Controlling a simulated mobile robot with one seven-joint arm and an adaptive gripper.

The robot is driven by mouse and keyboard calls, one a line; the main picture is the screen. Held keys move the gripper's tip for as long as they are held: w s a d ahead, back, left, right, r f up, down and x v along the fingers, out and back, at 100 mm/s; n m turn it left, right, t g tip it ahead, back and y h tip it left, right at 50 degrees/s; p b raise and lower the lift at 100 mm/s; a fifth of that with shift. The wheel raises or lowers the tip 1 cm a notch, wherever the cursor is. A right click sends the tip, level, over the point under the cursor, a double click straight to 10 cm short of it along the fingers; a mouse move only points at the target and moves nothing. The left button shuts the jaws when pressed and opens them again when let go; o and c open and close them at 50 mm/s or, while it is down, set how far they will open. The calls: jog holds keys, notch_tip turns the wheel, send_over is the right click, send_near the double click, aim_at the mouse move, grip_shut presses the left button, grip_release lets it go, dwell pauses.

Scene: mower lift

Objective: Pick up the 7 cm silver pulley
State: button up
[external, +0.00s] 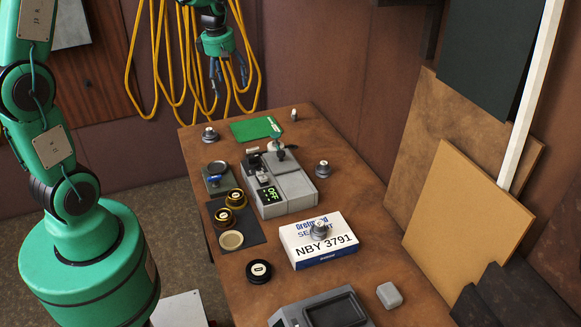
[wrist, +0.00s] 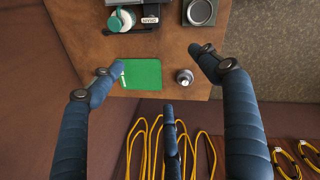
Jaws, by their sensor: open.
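Several silver-grey stepped pulleys are in the external view. One stands at the table's far left (external: 210,134), one right of the grey machine (external: 323,169), and one on the white box (external: 320,229). A small silver piece (external: 294,115) stands at the far edge. I cannot tell which is the 7 cm one. My gripper (external: 229,78) is open and empty, raised beyond the table's far end. In the wrist view my gripper (wrist: 155,62) has its fingers spread, and a silver pulley (wrist: 184,76) shows between them, lower down on the table beside the green mat.
A green mat (external: 255,129) lies at the far end. The grey machine (external: 286,190) reads OFF. Brass-coloured pulleys (external: 236,197) stand on a dark mat at left. A white box (external: 322,259) lies in the middle. Yellow cables (external: 165,60) hang on the wall behind my gripper.

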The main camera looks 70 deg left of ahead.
jog(key=s+a+f+n, duration=0.1)
jog(key=a+f+n, duration=0.5)
jog(key=a, duration=0.4)
jog(key=n+g+h, duration=0.1)
jog(key=n, duration=0.5)
send_over(209, 129)
notch_tip(209, 129, down, 11)
jog(key=shift+a+r+p, duration=0.15)
jog(key=shift+a+p, duration=0.05)
jog(key=shift+p, duration=0.2)
jog(key=shift+f+b, duration=0.4)
jog(key=shift+f, duration=3.85)
jog(key=shift+d+f+b, duration=0.15)
jog(key=shift+f+b, duration=0.25)
jog(key=shift+f, duration=2.2)
